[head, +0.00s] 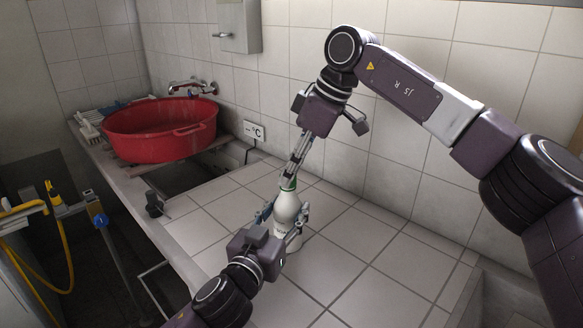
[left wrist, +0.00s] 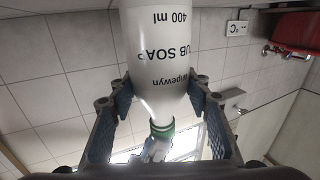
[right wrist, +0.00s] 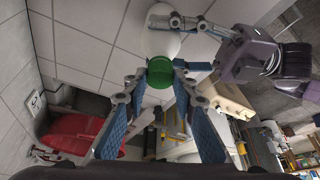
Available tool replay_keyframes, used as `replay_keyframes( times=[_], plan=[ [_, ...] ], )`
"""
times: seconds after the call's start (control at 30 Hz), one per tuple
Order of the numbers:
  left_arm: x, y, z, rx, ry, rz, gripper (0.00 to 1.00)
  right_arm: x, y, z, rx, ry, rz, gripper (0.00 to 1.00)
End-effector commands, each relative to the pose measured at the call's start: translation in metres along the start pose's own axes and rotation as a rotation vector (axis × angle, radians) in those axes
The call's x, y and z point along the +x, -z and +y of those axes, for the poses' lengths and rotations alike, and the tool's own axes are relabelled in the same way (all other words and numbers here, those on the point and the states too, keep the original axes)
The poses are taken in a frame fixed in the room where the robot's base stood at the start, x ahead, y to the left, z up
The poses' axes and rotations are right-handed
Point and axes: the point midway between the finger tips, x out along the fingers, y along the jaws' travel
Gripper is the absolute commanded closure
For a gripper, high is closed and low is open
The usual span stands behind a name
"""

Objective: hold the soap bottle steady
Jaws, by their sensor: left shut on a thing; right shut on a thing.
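The soap bottle (head: 287,208) is white with a green cap (head: 288,184) and stands upright on the tiled counter. In the left wrist view the bottle (left wrist: 160,45) shows dark lettering, upside down. My left gripper (head: 283,226) is shut on the bottle's body, with a finger on each side, also seen in the left wrist view (left wrist: 158,95). My right gripper (head: 291,178) comes down from above and is shut on the green cap, which shows between its fingertips in the right wrist view (right wrist: 160,76). The bottle's lower part is partly hidden by my left gripper.
A red tub (head: 160,130) stands at the back left over the sink opening (head: 190,178). A small °C sign (head: 254,131) and a tap (head: 193,86) are on the tiled wall. The counter (head: 350,245) right of the bottle is clear. A yellow hose (head: 68,235) hangs at the left.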

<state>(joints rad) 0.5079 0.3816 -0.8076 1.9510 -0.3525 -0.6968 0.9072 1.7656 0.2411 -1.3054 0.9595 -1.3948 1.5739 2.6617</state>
Motion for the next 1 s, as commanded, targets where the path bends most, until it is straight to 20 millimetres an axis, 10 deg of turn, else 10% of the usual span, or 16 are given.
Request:
replay_keyframes(
  times=[0.83,1.0],
  plan=[
    [0.0001,-0.0011,0.0000,0.000,0.000,-0.002,1.00,-0.0007,0.0018,-0.0032,0.271,-0.116,0.004,0.83],
    [0.0002,-0.0010,-0.0003,0.000,0.001,-0.002,1.00,-0.0004,0.0013,-0.0029,0.271,-0.116,0.003,0.58]
  ],
)
